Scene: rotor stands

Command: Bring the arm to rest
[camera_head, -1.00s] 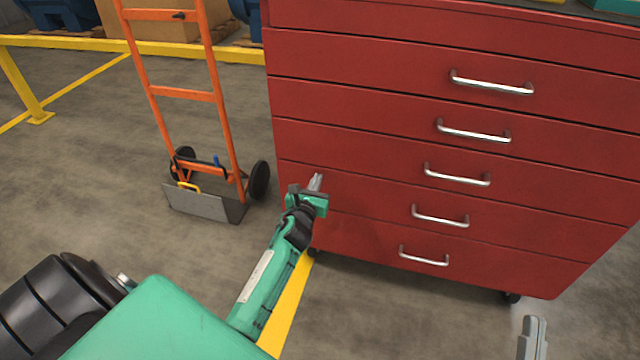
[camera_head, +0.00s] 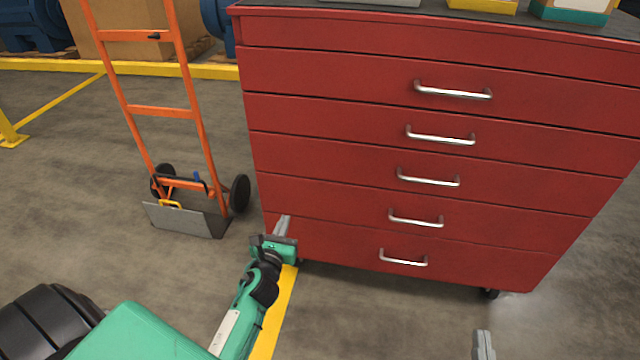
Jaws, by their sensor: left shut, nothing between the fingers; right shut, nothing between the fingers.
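My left arm comes in from the lower left, green with dark joints. My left gripper (camera_head: 283,226) is shut and empty, with its grey fingers together, pointing up and away in front of the lower left corner of the red cabinet. I cannot tell whether it touches the cabinet. My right gripper (camera_head: 484,346) shows only as grey fingers at the bottom edge, right of centre. It is shut and empty, over the floor in front of the cabinet. The rest of my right arm is out of view.
The red drawer cabinet (camera_head: 330,155) on casters fills the right, with a yellow box (camera_head: 482,5) and a green-white box (camera_head: 572,11) on top. An orange hand truck (camera_head: 160,112) stands to its left. Yellow rails (camera_head: 130,68) run behind. Floor between is clear.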

